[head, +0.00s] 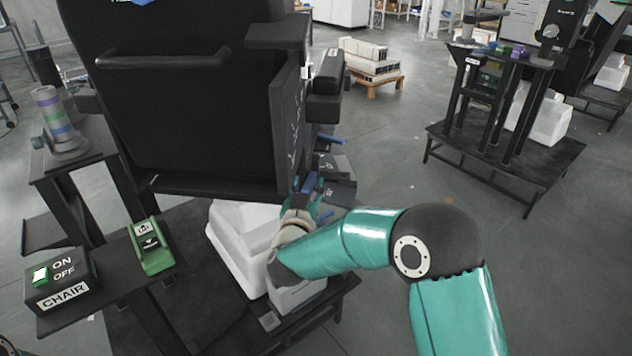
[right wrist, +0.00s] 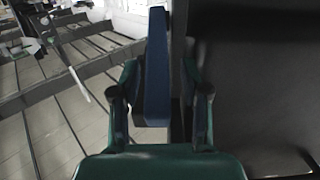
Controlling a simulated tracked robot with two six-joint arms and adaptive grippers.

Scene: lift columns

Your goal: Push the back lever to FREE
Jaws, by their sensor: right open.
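A blue lever (right wrist: 157,75) stands upright in the right wrist view, between the two fingers of my right gripper (right wrist: 160,98). The fingers are open around it; I cannot tell whether either touches it. In the head view my right gripper (head: 306,205) is at the lower right side of the black chair (head: 190,90), partly hidden by its own wrist. A blue lever (head: 309,184) shows at the gripper, and another blue handle (head: 330,141) shows higher up. No FREE marking is readable, and I cannot tell which lever is the back one. My left gripper is out of view.
A box marked CHAIR with ON and OFF (head: 62,283) and a green switch unit (head: 150,246) sit on the left stand. A dark side panel (head: 290,125) stands just above my gripper.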

